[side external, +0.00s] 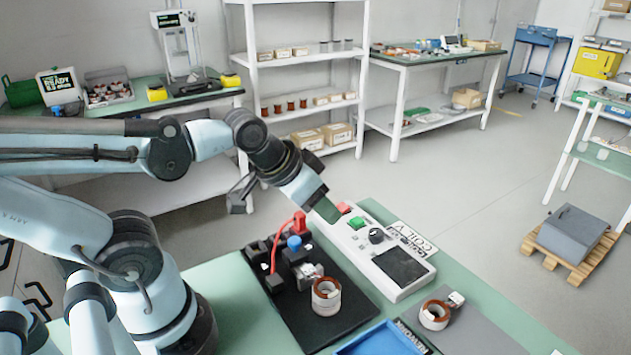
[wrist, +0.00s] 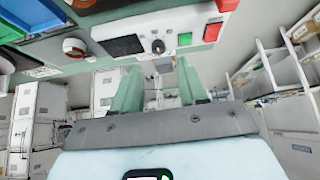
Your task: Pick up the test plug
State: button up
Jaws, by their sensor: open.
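A red plug-like piece (side external: 299,223) with a red cable stands on the black fixture board (side external: 345,335) in the side view; I take it as the test plug, though its shape is small and unclear. A blue knob (side external: 294,243) is just below it. A wound stator ring (side external: 326,297) sits on the same board. My gripper (side external: 327,208) is above and to the right of the red piece, apart from it, near the tester's back end. In the wrist view its two green fingers (wrist: 158,88) are spread with nothing between them. A red piece shows at that view's top edge, cut off.
The white coil tester (side external: 345,243) with red and green buttons lies right of the board, close under my gripper. A second stator (side external: 434,315) rests on a grey mat (side external: 475,330). A blue tray (side external: 380,343) is at the front edge. Shelves stand behind.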

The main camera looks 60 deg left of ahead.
dwell(0.3)
jog(key=shift+o, duration=1.2)
notch_tip(320, 180, up, 2)
jog(key=g, duration=0.7)
send_over(298, 214)
jog(key=shift+f, duration=5.95)
jog(key=shift+c, duration=0.3)
grip_shut()
